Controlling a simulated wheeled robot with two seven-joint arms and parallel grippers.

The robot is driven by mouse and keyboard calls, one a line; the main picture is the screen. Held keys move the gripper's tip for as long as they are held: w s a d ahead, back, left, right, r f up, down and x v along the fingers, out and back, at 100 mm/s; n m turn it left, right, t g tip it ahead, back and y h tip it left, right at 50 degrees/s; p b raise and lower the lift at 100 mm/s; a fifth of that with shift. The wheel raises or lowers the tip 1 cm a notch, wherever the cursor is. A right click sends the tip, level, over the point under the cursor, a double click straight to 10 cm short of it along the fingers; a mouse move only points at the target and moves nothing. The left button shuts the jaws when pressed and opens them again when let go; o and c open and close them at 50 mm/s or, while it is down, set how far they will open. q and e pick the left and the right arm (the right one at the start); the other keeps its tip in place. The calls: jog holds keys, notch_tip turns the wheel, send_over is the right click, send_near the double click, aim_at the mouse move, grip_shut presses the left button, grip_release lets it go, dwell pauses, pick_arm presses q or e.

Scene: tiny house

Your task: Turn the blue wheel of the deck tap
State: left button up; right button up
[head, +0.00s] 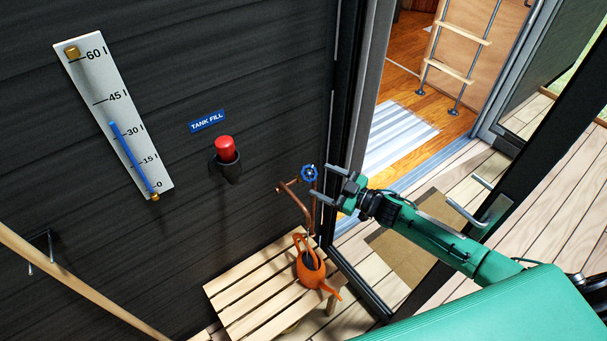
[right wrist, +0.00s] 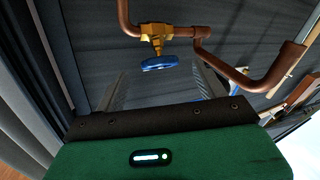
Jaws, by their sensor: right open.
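The blue wheel (head: 309,172) of the deck tap sits on copper pipework (head: 295,203) by the dark wall, left of the doorway. In the right wrist view the blue wheel (right wrist: 160,63) hangs below a brass valve body (right wrist: 156,36). My right gripper (head: 320,182) is open and empty, with its fingers pointing at the wheel. In the right wrist view the wheel appears between the two fingers, beyond their tips; I cannot tell the exact gap. My left gripper is not in view.
An orange watering can (head: 310,268) stands on a slatted wooden bench (head: 262,296) below the tap. A door frame (head: 352,130) is close to the right. A red-capped tank fill (head: 226,150) and a level gauge (head: 113,118) are on the wall.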

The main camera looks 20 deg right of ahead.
aim_at(308, 174)
jog(key=b+x, duration=0.1)
jog(key=x, duration=0.5)
jog(key=shift+w+f, duration=0.1)
jog(key=shift+w+a+b, duration=0.4)
jog(key=shift+w, duration=0.05)
jog(key=shift+a, duration=0.1)
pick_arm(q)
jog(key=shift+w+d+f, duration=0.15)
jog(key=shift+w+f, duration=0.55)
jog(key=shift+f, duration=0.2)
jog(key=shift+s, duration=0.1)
pick_arm(e)
jog(key=shift+c, duration=0.2)
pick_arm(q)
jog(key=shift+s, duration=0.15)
pick_arm(e)
jog(key=c, duration=0.9)
